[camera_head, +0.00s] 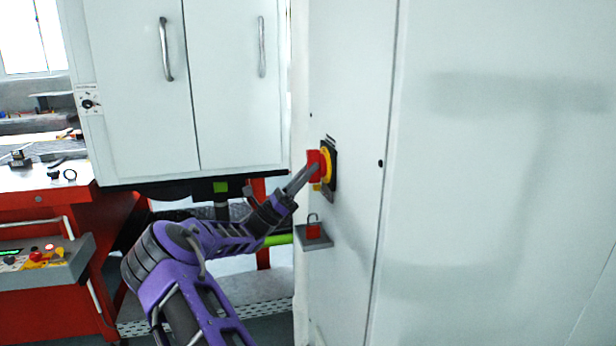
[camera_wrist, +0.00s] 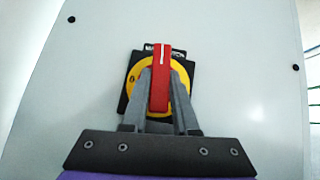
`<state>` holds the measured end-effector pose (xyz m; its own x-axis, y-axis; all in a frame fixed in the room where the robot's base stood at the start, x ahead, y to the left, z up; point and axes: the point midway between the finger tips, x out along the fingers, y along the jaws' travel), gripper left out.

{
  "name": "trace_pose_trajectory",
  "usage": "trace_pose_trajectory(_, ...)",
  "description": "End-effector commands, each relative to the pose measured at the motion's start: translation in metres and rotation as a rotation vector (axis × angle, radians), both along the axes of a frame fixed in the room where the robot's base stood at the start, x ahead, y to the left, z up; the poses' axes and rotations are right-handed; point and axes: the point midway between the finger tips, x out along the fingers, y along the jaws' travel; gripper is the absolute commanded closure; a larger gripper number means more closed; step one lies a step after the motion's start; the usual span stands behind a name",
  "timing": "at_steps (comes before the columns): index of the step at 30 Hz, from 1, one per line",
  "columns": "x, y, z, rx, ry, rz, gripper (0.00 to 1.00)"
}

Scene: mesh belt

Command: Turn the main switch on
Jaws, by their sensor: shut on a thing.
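The main switch is a red handle (camera_wrist: 160,72) on a yellow round plate (camera_wrist: 180,84) with a black backing, fixed to a white cabinet face. In the wrist view the red handle stands upright, with a white line near its top. My gripper (camera_wrist: 160,100) is shut on the red handle, one finger on each side. The fingers cover the lower part of the yellow plate. In the head view my gripper (camera_head: 302,178) reaches the red handle (camera_head: 315,165) from the left. The lettering above the switch is partly hidden by the handle.
A red padlock (camera_head: 313,231) stands on a small grey shelf (camera_head: 316,244) just below the switch. White cabinet doors (camera_head: 190,80) hang to the left. A red workbench (camera_head: 40,215) and a grey control box (camera_head: 45,268) with buttons stand at the far left.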

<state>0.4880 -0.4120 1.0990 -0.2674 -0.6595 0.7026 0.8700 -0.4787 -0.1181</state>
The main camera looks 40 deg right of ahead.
Motion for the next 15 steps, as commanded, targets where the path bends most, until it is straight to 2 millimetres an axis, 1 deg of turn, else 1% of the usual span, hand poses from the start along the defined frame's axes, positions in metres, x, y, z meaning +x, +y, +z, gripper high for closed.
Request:
trace_pose_trajectory(1,0.0007,-0.0003,-0.0026,-0.011,-0.020,0.001,1.00)
trace_pose_trajectory(6,0.0009,-0.0010,-0.0021,-0.041,-0.079,0.000,1.00)
trace_pose_trajectory(15,0.0011,-0.0007,-0.0008,-0.063,-0.118,-0.001,1.00)
